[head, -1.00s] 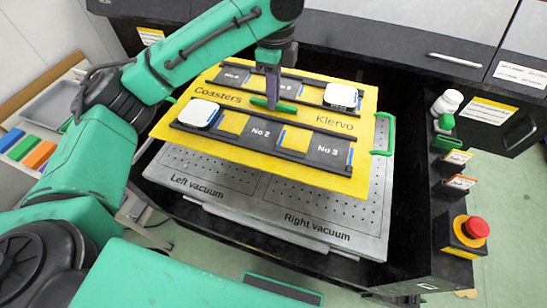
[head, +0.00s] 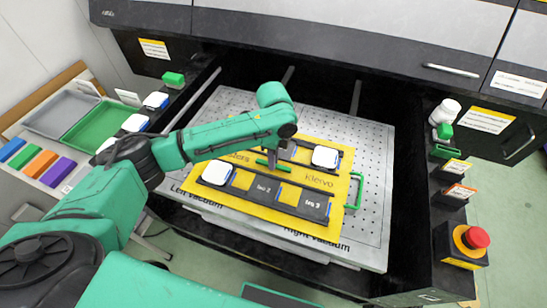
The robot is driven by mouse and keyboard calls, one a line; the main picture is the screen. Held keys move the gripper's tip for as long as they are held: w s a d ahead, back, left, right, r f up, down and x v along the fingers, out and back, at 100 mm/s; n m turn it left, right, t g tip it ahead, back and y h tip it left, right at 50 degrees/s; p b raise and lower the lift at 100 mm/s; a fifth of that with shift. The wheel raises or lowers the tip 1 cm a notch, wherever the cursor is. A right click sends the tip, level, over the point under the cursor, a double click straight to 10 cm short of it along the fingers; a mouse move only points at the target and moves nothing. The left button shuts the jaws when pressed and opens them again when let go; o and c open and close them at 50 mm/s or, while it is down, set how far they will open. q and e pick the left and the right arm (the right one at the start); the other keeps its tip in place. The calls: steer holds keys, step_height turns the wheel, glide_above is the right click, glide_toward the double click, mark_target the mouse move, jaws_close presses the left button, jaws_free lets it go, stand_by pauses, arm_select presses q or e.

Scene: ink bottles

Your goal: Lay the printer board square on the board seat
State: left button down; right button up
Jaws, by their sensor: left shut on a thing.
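The printer board (head: 240,204) is a yellow plate marked Coasters and Klervo, with black slotted strips, two white square coasters and green handles. My left gripper (head: 272,158) is shut on the board's green middle handle (head: 262,163); my forearm hides the board's back left. My right gripper is not in view.
At left are grey (head: 62,115) and green (head: 93,125) trays, coloured blocks and a dark ledge with white pieces. At right, a dark ledge carries a white bottle (head: 446,112) and a red emergency button (head: 476,238). The bed's back and right are bare.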

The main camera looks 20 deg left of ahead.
arm_select(q)
steer(key=c, duration=0.8)
jaws_free()
steer(key=shift+c, duration=0.2)
steer(key=shift+s, duration=0.1)
steer(key=shift+r, duration=0.1)
step_height(320, 180, up, 12)
steer(key=b, duration=0.2)
